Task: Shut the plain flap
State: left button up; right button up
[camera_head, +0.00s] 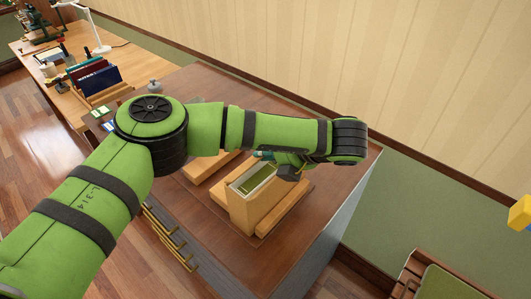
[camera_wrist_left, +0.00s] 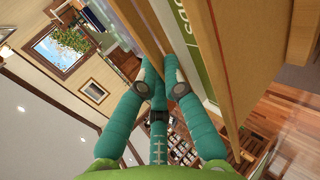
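A tan box (camera_head: 248,205) stands on the brown tabletop, with a pale-rimmed top showing green inside. A tan board-like piece (camera_head: 285,212) lies along its right side, and another (camera_head: 203,172) lies to its left. I cannot tell which piece is the plain flap. My left gripper (camera_head: 268,157) is at the far edge of the box, partly hidden by my arm. In the left wrist view its teal fingers (camera_wrist_left: 160,72) are close together beside tan board edges and a green panel (camera_wrist_left: 188,30) with white lettering. Whether they touch or grip anything is unclear. My right gripper is not seen.
A wooden desk (camera_head: 40,70) at the back left carries a white lamp (camera_head: 97,38) and a rack of dark folders (camera_head: 95,80). A cream panelled wall (camera_head: 350,60) runs behind the table. A wood-framed green piece (camera_head: 440,280) is at the lower right.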

pick_arm(q)
jog(key=shift+o, duration=1.4)
jog(key=v, duration=0.8)
